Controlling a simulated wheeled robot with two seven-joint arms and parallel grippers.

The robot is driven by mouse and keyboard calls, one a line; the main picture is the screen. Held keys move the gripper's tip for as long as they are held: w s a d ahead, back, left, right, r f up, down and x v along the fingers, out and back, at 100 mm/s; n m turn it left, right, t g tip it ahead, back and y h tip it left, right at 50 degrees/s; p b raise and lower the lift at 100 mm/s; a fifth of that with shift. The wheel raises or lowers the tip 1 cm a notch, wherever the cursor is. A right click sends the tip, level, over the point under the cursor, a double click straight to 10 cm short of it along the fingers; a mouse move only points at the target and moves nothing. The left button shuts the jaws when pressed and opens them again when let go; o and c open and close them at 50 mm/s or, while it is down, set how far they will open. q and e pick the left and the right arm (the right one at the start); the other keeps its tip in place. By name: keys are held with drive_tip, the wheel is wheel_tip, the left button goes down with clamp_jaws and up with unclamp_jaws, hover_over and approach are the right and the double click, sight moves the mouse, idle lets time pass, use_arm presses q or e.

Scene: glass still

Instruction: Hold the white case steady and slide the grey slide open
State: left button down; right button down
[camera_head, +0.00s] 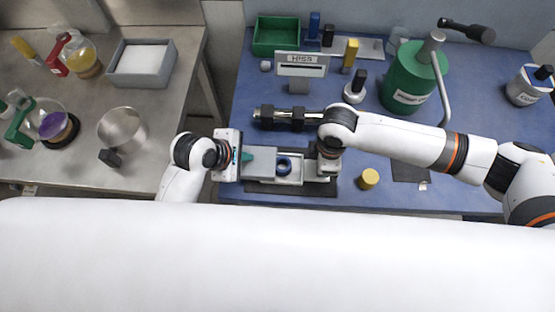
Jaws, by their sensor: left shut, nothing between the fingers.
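The white case (289,181) lies on a dark mat (290,190) near the front edge of the blue table. The grey slide (260,169) covers its left part. To the right of the slide the case is uncovered, and a dark blue ring-shaped thing (283,166) shows inside. My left gripper (247,156) is at the slide's left end, its teal fingertips shut with nothing between them; whether they touch the slide is unclear. My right gripper (326,172) points down at the case's right end. Its fingers are mostly hidden by its own body, so its grip cannot be seen.
A yellow cylinder (368,179) stands right of the case. Behind are a black device (290,119), a labelled white stand (302,66), a green bin (276,36) and a large green canister (408,80). A steel bench (80,160) with glassware is at the left, across a gap.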

use_arm(q)
drive_tip(key=shift+s+a+f, duration=0.15)
drive_tip(key=shift+a+f, duration=0.15)
drive_tip(key=shift+a, duration=0.1)
use_arm(e)
drive_tip(key=shift+s+d+f, duration=0.1)
drive_tip(key=shift+s+f, duration=0.1)
use_arm(q)
drive_tip(key=shift+d, duration=0.15)
drive_tip(key=shift+r, duration=0.35)
drive_tip(key=shift+d+r, duration=0.1)
drive_tip(key=shift+r, duration=1.5)
drive_tip(key=shift+d+r, duration=0.25)
drive_tip(key=shift+r, duration=0.65)
drive_tip(key=shift+d+r, duration=0.25)
drive_tip(key=shift+r, duration=0.65)
